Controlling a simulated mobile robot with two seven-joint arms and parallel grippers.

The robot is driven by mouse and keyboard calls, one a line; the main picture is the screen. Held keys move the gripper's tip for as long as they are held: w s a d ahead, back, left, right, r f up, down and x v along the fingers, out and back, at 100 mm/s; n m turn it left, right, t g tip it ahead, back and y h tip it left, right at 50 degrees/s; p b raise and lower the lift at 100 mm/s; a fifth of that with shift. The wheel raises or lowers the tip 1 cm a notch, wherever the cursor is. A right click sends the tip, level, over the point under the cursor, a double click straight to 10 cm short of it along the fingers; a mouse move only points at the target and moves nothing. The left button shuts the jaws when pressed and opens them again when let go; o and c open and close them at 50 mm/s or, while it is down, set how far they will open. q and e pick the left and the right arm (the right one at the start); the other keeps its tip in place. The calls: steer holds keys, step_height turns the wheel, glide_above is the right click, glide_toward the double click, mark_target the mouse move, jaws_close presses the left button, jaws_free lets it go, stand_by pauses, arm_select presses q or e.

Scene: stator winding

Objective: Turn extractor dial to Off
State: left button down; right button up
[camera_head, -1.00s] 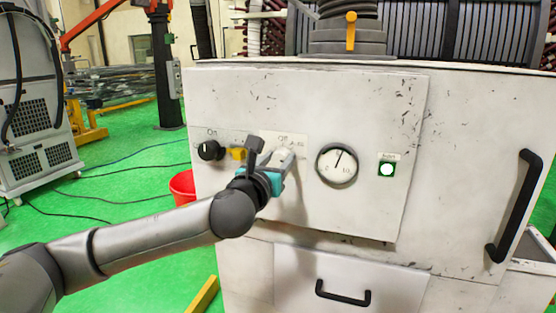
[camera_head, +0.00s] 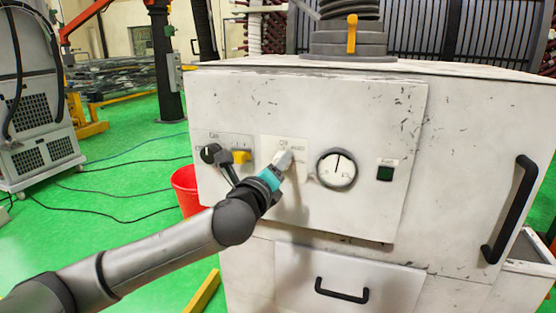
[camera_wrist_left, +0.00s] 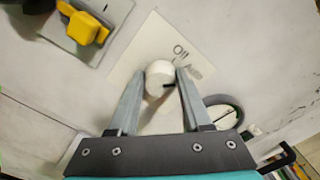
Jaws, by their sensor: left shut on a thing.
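The extractor dial (camera_wrist_left: 160,72) is a round white knob on the machine's front panel, with a short dark mark at its lower right in the left wrist view. Beside it is a label (camera_wrist_left: 185,55) reading "Off" and what looks like "Auto". My left gripper (camera_wrist_left: 161,80) has its two grey fingers shut on the dial, one on each side. The indicator lamp (camera_head: 385,174) is dark green. My right gripper is not in view.
A round gauge (camera_head: 337,169) sits right of the dial. A yellow switch (camera_head: 241,157) and a black knob (camera_head: 210,153) are to its left. A drawer handle (camera_head: 342,291) and a tall door handle (camera_head: 512,210) stick out. A red bucket (camera_head: 185,187) stands left.

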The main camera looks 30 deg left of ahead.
arm_select(q)
steer(key=n+p, duration=0.3)
steer(key=n, duration=0.5)
steer(key=shift+f+n, duration=0.15)
steer(key=shift+n, duration=0.25)
steer(key=shift+n, duration=0.3)
steer(key=shift+c, duration=1.7)
jaws_free()
